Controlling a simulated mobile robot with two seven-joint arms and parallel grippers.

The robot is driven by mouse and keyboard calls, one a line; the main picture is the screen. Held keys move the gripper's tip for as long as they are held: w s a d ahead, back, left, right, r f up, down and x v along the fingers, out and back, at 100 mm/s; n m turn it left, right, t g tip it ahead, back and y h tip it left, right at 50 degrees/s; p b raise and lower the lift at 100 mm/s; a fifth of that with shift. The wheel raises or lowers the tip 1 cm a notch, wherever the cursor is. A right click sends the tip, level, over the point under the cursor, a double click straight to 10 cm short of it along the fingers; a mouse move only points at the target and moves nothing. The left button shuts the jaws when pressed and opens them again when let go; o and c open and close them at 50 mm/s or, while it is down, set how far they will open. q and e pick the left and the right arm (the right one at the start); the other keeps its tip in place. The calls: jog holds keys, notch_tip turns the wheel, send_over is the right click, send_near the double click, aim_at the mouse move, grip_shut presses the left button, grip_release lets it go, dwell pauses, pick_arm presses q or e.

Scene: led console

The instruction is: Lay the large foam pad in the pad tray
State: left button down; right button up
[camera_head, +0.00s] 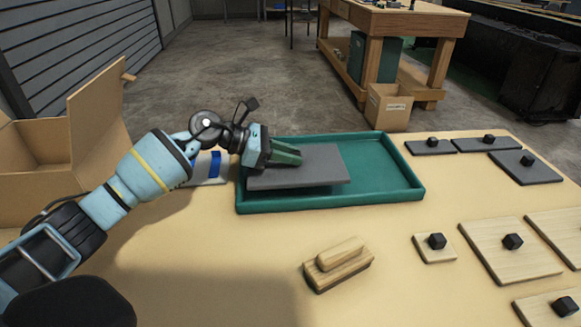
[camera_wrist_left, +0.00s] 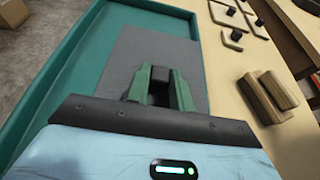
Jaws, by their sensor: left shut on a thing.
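The large foam pad (camera_head: 315,167) is a flat dark grey slab over the left part of the green pad tray (camera_head: 405,197). Its left end is close to the tray's left rim, and a shadow lies under its front edge. I cannot tell whether it touches the tray floor. My left gripper (camera_head: 290,154) is shut on the pad's dark knob, which its green fingers mostly hide. In the left wrist view, the fingers (camera_wrist_left: 162,85) close around the knob, with the pad (camera_wrist_left: 125,50) beneath and the tray (camera_wrist_left: 60,75) around it. My right gripper is not in view.
Smaller grey pads with black knobs (camera_head: 527,166) lie right of the tray. Light wooden plates with knobs (camera_head: 509,250) lie at the front right. A wooden block (camera_head: 338,265) lies in front of the tray. An open cardboard box (camera_head: 35,165) stands at the left.

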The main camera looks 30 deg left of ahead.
aim_at(278, 164)
pick_arm(q)
jog(key=shift+f, duration=1.85)
jog(key=shift+f, duration=0.1)
jog(key=c, duration=1.2)
grip_release()
jog(key=shift+c, duration=0.2)
jog(key=shift+b+v, duration=0.4)
jog(key=shift+v, duration=3.4)
